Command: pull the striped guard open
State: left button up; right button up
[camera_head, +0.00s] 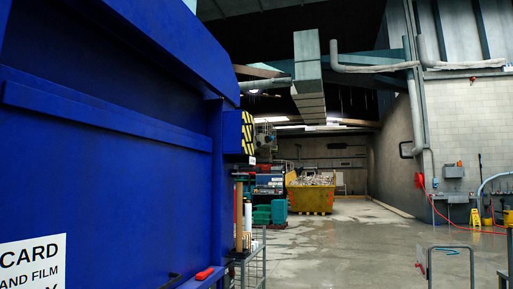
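A yellow-and-black striped panel edge (247,133) shows at the right end of the large blue machine (110,150). It sits on a blue block that juts out from the machine; I cannot tell whether this is the guard of the task or whether it is open. A small red handle-like piece (205,273) lies low on the machine's front at its right end. Neither of my grippers is in view.
The blue machine fills the left side. Metal rails (450,249) stand at the lower right. Teal crates (270,213) and a yellow skip (311,195) full of rubble stand farther back. A red hose (458,222) runs along the right wall. The wet middle floor is clear.

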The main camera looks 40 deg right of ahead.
aim_at(248, 120)
jog(key=z, duration=1.1)
jog(key=i+l+z, duration=0.2)
jog(key=i, duration=0.2)
jog(key=i+l+z, duration=0.1)
jog(key=i+z, duration=0.15)
jog(key=i, duration=0.15)
jog(key=i+z, duration=0.3)
jog(key=i, duration=1.15)
jog(key=i+l+u, duration=0.15)
jog(key=i, duration=0.3)
jog(key=i+u, duration=0.15)
jog(key=i, duration=0.35)
jog(key=i+l+u, duration=0.15)
jog(key=i, duration=0.3)
jog(key=i+l+u, duration=1)
jog(key=i+l, duration=0.05)
jog(key=i, duration=0.05)
